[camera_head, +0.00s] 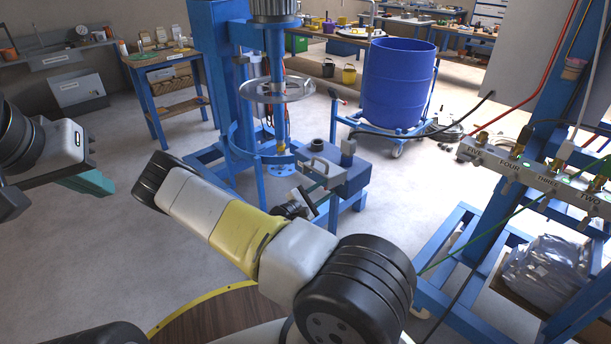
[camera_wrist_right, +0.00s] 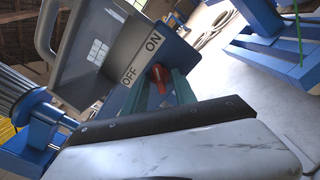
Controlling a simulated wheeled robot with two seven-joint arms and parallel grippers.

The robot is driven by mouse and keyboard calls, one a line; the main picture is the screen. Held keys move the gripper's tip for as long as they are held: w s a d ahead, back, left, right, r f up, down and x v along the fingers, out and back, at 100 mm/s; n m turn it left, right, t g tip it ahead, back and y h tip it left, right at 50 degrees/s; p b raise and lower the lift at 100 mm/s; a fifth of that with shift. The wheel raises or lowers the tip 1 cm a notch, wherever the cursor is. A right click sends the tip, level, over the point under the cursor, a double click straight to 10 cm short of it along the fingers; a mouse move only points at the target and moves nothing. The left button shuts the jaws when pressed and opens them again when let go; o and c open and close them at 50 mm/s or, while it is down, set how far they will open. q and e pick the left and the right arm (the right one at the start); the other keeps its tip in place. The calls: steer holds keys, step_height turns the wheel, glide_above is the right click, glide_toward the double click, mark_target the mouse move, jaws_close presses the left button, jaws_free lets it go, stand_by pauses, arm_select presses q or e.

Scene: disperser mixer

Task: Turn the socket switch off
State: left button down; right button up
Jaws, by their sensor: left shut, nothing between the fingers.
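The socket switch is a red lever (camera_wrist_right: 160,78) on a box with a white label (camera_wrist_right: 140,60) reading OFF and ON. In the right wrist view the lever stands between the teal fingers of my right gripper (camera_wrist_right: 163,92). The fingers are spread on either side of it; contact is not clear. In the head view the lever cannot be made out, and my right arm reaches towards the blue-grey box (camera_head: 352,178). My left gripper (camera_head: 92,184) is at the left of the head view, shut and empty, far from the switch.
A blue mixer frame (camera_head: 213,60) stands behind the box, with a blue drum (camera_head: 398,85) on a wheeled stand to its right. A valve rack (camera_head: 530,175) with hoses is at the right. A wooden side table (camera_head: 172,58) is at the back left. Floor at left is clear.

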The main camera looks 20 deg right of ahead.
steer(key=shift+c, duration=0.2)
jaws_close()
steer(key=shift+n, duration=0.3)
steer(key=n, duration=0.3)
steer(key=shift+n, duration=0.4)
steer(key=n, duration=0.3)
steer(key=shift+n, duration=0.3)
steer(key=n, duration=0.4)
steer(key=shift+n, duration=2.1)
